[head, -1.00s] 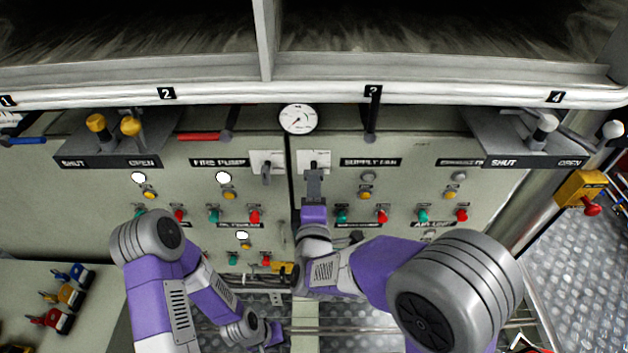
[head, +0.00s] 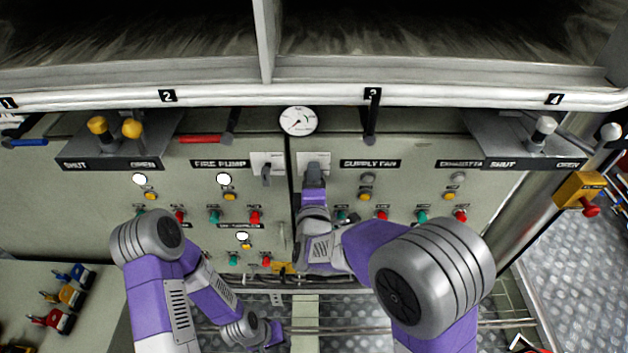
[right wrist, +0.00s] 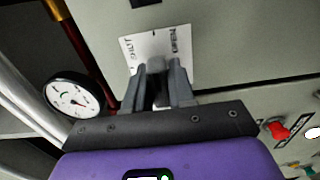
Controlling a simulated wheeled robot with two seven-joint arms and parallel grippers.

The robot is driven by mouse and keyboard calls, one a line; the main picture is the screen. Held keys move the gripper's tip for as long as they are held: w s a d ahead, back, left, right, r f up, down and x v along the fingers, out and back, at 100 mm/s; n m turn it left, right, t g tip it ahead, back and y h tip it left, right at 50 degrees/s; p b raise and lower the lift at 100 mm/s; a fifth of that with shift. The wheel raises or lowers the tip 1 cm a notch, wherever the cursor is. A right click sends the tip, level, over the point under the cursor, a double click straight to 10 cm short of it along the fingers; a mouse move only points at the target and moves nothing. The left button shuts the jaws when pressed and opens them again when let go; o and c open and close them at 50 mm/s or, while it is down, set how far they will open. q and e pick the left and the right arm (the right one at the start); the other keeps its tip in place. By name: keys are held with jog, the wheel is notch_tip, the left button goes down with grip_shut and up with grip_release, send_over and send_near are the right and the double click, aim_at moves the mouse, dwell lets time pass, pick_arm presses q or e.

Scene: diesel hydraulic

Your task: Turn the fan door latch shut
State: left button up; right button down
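The fan door latch is a grey lever on a white plate (head: 304,158), right of the cabinet's centre seam. In the right wrist view, the latch (right wrist: 157,68) stands between my right gripper's fingers (right wrist: 158,84). The fingers flank it closely; firm contact is not clear. Behind it the plate (right wrist: 165,42) reads SHUT at left and OPEN at right. In the head view my right gripper (head: 314,168) covers most of the latch. My left gripper (head: 268,336) is low, away from the panel, its fingers too small to read.
A similar latch (head: 266,172) sits just left of the seam. A round gauge (head: 298,120) is above. Red and green buttons and lamps line the panel below. A red lever (head: 200,139) and a black lever (head: 371,125) stick out nearby.

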jog(key=n, duration=0.8)
jog(key=shift+a, duration=0.1)
jog(key=n, duration=0.5)
jog(key=shift+n, duration=0.3)
jog(key=n, duration=0.4)
jog(key=c, duration=0.9)
grip_release()
jog(key=shift+o, duration=0.2)
jog(key=shift+s, duration=0.1)
